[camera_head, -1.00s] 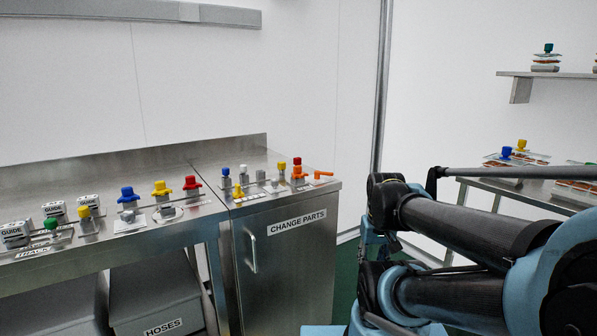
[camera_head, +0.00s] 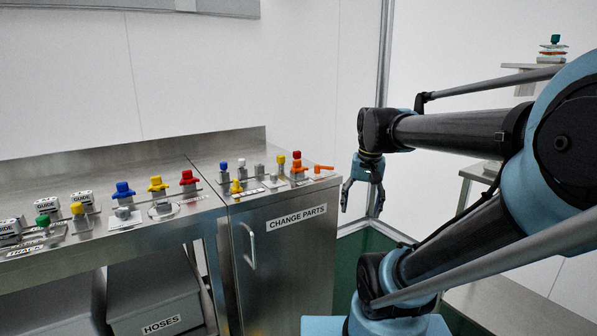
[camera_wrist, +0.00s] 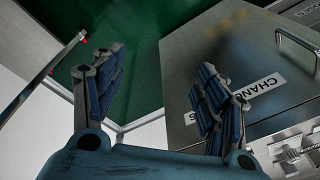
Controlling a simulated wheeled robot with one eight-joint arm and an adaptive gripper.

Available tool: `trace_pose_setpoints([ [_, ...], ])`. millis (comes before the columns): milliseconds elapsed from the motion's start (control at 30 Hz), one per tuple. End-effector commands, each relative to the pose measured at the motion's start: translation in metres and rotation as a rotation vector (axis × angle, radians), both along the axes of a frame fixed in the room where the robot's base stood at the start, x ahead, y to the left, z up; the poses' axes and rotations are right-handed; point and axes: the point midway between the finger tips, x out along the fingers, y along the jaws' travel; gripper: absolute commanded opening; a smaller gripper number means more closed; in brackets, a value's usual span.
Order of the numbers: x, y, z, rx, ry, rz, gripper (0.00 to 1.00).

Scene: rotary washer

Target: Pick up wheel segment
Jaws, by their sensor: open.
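No part that I can surely call the wheel segment shows. A stacked piece with a green knob (camera_head: 553,47) stands on the shelf at the upper right. My gripper (camera_head: 361,206) hangs pointing down, just right of the change-parts cabinet, apart from everything. In the wrist view my gripper (camera_wrist: 161,62) has its two blue-padded fingers spread, with nothing between them. My arm hides much of the right side of the head view.
The change-parts cabinet (camera_head: 290,262) carries several coloured knobbed parts. The steel bench (camera_head: 125,243) at left holds guide blocks and more knobs. A grey bin labelled hoses (camera_head: 150,285) sits below. A table (camera_head: 515,297) stands at right. Green floor lies below my gripper.

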Motion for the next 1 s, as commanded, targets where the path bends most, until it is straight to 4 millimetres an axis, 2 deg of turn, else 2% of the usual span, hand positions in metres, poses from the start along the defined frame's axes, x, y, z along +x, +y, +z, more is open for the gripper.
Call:
trace_pose_setpoints([
  [33,0.015,0.006,0.018,0.011,0.011,-0.031,0.67],
  [200,0.06,0.027,0.068,0.044,0.054,-0.16,0.67],
  [500,0.141,0.072,0.142,0.084,0.137,-0.385,0.67],
  [800,0.217,0.127,0.195,0.098,0.219,-0.602,0.67],
  [1000,0.248,0.154,0.212,0.097,0.256,-0.702,0.67],
])
